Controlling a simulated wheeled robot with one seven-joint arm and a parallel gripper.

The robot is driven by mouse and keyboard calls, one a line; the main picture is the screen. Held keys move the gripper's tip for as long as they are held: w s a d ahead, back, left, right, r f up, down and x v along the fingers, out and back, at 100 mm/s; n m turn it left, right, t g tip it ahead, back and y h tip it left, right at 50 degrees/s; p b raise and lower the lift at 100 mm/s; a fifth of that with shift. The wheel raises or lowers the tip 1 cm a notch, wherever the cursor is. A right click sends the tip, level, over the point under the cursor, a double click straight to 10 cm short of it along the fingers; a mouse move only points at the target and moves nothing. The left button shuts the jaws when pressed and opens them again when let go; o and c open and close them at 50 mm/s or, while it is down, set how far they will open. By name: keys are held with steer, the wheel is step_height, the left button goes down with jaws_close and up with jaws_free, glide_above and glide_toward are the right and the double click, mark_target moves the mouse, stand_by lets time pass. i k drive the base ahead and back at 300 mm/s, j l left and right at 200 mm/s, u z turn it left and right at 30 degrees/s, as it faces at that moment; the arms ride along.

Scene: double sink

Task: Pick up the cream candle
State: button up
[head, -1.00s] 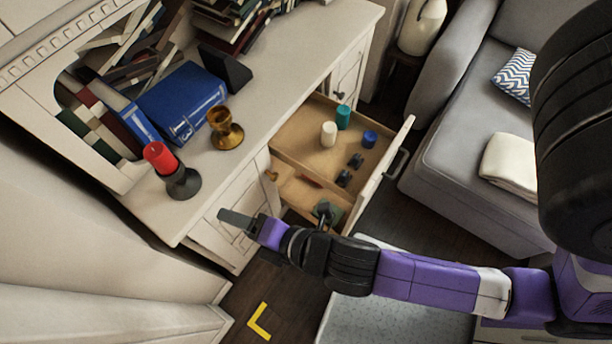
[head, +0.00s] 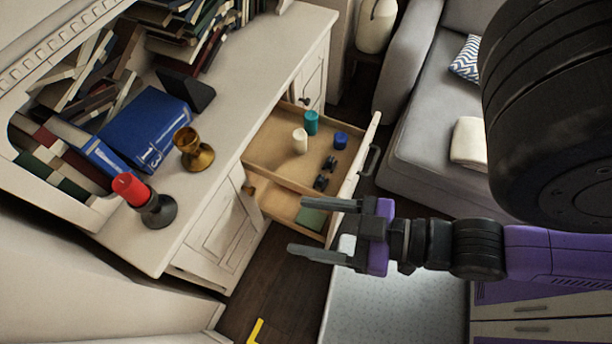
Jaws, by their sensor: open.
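The cream candle (head: 300,141) stands upright in the open drawer (head: 262,157) of the white cabinet, in the back compartment. A teal candle (head: 311,122) stands just behind it and a blue candle (head: 340,140) is to its right. My gripper (head: 312,228) is open and empty. It is in front of the drawer in the picture, below and apart from the cream candle, with its fingers pointing left. One finger overlaps the drawer's near corner in the picture; I cannot tell whether it touches.
Small dark objects (head: 325,174) lie in the drawer near its front panel (head: 353,175). A red candle in a dark holder (head: 157,208), a brass goblet (head: 193,150) and books (head: 145,130) are on the cabinet top. A grey sofa (head: 430,150) stands to the right.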

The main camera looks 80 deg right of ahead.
mark_target(300, 136)
steer(key=k+j+z, duration=0.15)
steer(key=j+z, duration=0.15)
steer(key=z, duration=0.2)
steer(key=k+j+z, duration=0.2)
steer(key=z, duration=0.25)
steer(key=j, duration=0.1)
